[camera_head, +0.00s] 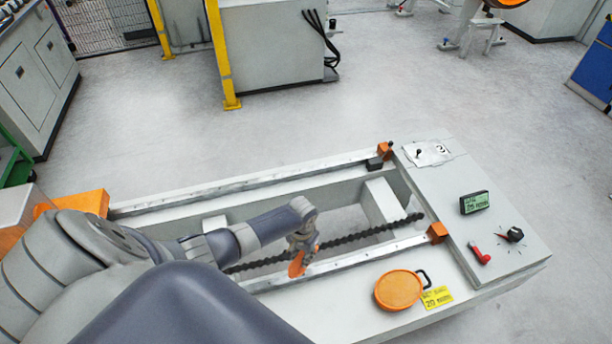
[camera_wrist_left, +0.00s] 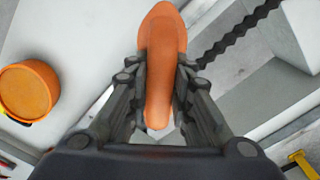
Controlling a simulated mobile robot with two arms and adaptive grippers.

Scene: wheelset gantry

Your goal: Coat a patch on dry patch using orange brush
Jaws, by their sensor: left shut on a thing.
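My left gripper (camera_head: 302,241) is shut on the orange brush (camera_head: 296,264) and holds it above the front rail of the gantry. In the left wrist view the orange brush (camera_wrist_left: 161,62) lies between the two fingers of the left gripper (camera_wrist_left: 160,100), with its rounded end pointing away. The front rail (camera_head: 372,255) runs under and beside the brush. I cannot tell whether the brush touches it. I cannot make out a dry patch in either view. My right gripper is not in view.
A round orange container (camera_head: 398,290) stands on the bench right of the brush, next to a yellow label (camera_head: 437,298). A dark screw (camera_head: 365,235) runs behind the brush. A panel (camera_head: 480,215) with a small display (camera_head: 474,202) and a red switch (camera_head: 480,256) lies at the right.

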